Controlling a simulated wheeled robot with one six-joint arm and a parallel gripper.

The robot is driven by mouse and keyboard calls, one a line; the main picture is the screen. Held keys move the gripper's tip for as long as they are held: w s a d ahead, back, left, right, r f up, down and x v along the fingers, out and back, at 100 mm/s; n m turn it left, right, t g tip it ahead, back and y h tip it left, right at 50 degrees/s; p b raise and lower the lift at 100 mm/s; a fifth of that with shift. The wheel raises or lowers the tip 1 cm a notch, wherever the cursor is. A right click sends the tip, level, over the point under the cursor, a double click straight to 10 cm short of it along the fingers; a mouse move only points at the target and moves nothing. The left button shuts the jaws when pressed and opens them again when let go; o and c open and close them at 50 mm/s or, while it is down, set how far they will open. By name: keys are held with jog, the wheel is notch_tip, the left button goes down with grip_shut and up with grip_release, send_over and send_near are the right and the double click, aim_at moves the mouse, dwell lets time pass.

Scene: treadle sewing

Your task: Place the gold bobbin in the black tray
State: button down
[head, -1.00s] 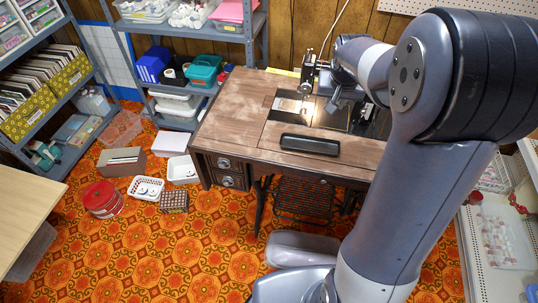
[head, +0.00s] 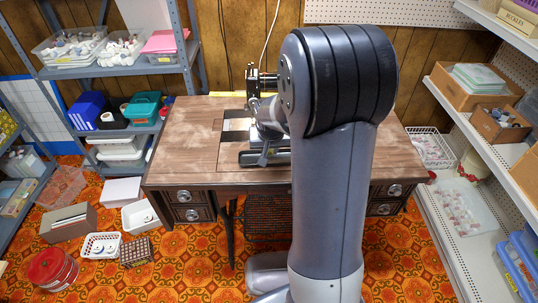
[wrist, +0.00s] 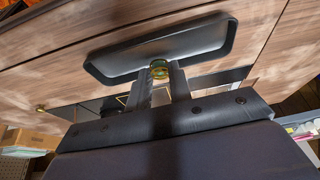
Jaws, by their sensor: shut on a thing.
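The black tray (head: 247,158) lies on the wooden sewing table. My arm hides its right part in the head view. In the wrist view the tray (wrist: 118,64) is a long, shallow, rounded dish just beyond my fingertips. My gripper (wrist: 160,77) is shut on the gold bobbin (wrist: 159,67), a small round piece with a greenish tint between the fingertips. The bobbin overlaps the tray's near rim in this view, and I cannot tell its height above it. In the head view my gripper (head: 264,157) is near the tray, and the bobbin cannot be made out.
The sewing machine (head: 262,82) stands at the back of the table (head: 185,145), partly behind my arm. The left tabletop is clear. Shelves (head: 507,150) stand at the right. White baskets (head: 100,245) and a red tin (head: 50,270) are on the floor at left.

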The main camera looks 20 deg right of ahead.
notch_tip(320, 180, down, 2)
jog(key=shift+f, duration=0.25)
jog(key=c, duration=1.3)
grip_release()
jog(key=shift+r, duration=0.1)
jog(key=p+v, duration=0.1)
jog(key=v, duration=1.1)
